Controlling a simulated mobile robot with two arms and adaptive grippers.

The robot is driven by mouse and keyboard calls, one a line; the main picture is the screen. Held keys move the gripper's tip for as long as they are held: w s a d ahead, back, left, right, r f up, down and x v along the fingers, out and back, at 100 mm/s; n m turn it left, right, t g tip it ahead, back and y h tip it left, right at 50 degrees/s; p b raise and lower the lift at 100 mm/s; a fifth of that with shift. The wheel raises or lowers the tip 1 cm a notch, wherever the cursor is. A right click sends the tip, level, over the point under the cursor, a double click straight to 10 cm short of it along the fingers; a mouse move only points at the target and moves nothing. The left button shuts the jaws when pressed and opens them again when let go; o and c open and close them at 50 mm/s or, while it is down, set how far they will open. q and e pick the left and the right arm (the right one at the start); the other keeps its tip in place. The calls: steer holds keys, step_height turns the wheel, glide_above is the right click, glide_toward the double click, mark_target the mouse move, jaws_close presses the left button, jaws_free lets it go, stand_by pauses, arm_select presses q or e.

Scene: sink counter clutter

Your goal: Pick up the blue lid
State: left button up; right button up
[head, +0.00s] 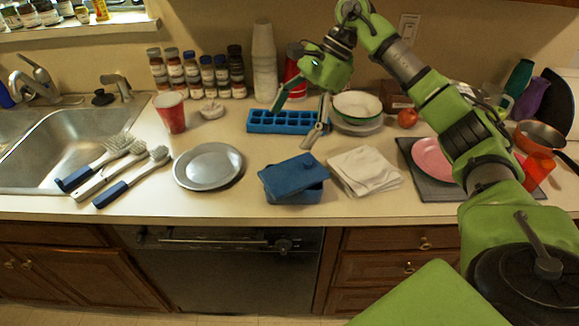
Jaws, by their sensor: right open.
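The blue lid (290,175) lies tilted and askew on top of a blue container (296,196) near the counter's front edge. Part of the container shows below and to the right of the lid. My right gripper (296,128) is open and empty, with its fingers spread and pointing down. In the picture it is above and behind the lid, in front of the blue ice cube tray (262,122). It does not touch the lid. My left gripper is not in view.
A grey plate (208,165) is left of the lid and a folded white cloth (363,171) is close on its right. Several brushes (118,160) lie by the sink (60,150). A red cup (171,113) and a bowl (357,105) stand farther back. Bare counter shows in front of the plate.

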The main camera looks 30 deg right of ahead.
steer(key=s+d+r+h, duration=0.1)
steer(key=s+d, duration=0.1)
steer(key=d, duration=0.3)
steer(key=p, duration=0.2)
glide_toward(296, 172)
steer(key=shift+w+a+f+g+h, duration=0.25)
steer(key=shift+a+f, duration=0.1)
steer(key=shift+f, duration=0.2)
steer(key=shift+w+a+f+g+h, duration=0.15)
steer(key=shift+w+a+f, duration=0.1)
steer(key=shift+a+f, duration=0.25)
steer(key=p+x, duration=0.2)
steer(key=x, duration=0.2)
steer(key=shift+s+a+f, duration=0.1)
steer(key=shift+f, duration=0.55)
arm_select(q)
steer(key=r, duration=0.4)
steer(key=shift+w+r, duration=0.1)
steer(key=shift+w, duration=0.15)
arm_select(e)
steer(key=c, duration=1.1)
steer(key=shift+r, duration=0.1)
